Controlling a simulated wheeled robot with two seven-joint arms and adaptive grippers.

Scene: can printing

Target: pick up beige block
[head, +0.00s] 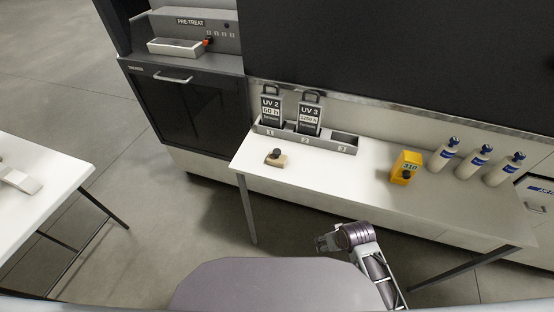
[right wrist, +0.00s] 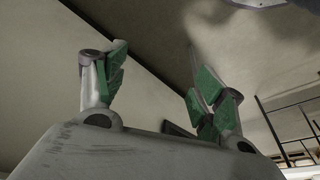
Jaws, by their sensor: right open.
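The beige block (head: 277,160) lies on the white table near its left end, with a dark round knob on it. My right gripper (head: 325,242) is in front of the table's near edge, lower in the picture and to the right of the block, well apart from it. In the right wrist view my right gripper (right wrist: 160,85) shows two green-padded fingers spread apart with nothing between them. The block does not show in the right wrist view. My left gripper is not in view.
On the white table (head: 330,170) stand a grey holder (head: 303,143) with two UV cartridges, a yellow box (head: 405,168) and three bottles (head: 479,161). A pre-treat machine (head: 185,80) stands behind left. Another white table (head: 40,185) is at far left. Table space around the block's front is clear.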

